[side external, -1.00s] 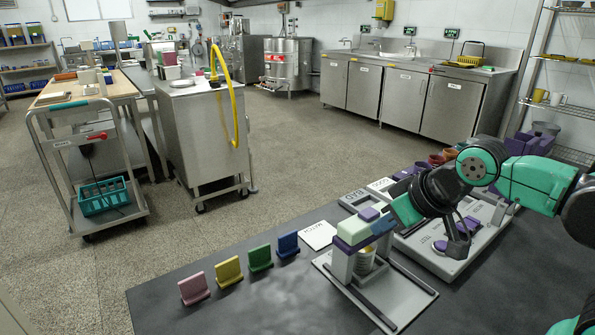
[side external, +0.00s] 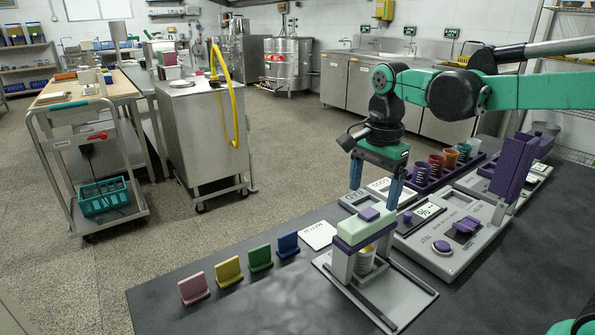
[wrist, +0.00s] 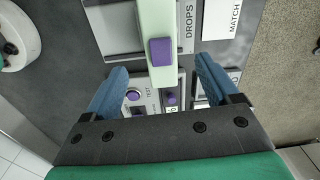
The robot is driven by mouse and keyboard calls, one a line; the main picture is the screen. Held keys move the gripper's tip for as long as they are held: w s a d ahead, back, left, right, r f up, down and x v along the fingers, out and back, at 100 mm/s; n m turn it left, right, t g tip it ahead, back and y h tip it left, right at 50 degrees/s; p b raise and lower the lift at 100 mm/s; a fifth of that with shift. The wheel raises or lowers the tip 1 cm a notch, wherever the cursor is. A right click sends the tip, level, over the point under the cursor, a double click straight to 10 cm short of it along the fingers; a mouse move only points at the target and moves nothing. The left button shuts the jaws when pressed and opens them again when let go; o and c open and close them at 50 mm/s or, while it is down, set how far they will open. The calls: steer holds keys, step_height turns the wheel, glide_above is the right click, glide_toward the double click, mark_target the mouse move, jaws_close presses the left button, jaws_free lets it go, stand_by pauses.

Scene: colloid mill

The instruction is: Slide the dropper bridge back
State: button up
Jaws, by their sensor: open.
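The dropper bridge (side external: 365,228) is a pale green block with a purple band and a purple knob (side external: 369,214) on top. It stands on grey legs over a grey base with dark rails (side external: 400,280). A pale yellow ringed cup (side external: 365,262) sits under it, partly hidden. My gripper (side external: 376,185) points down, open and empty, above and behind the bridge. In the wrist view, the bridge's green bar (wrist: 157,15) and knob (wrist: 161,52) lie between the blue fingers (wrist: 162,67). I cannot tell whether a finger touches it.
A grey tester panel (side external: 440,245) stands right of the bridge, with a tall purple block (side external: 513,170) beyond. Several coloured cups (side external: 450,158) stand in a purple rack behind.

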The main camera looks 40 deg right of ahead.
mark_target(369, 212)
steer(key=shift+w+d+f+m, duration=0.1)
steer(key=shift+w+m, duration=0.05)
steer(key=shift+m, duration=0.25)
steer(key=shift+f, duration=2.75)
steer(key=shift+c, duration=0.2)
jaws_close()
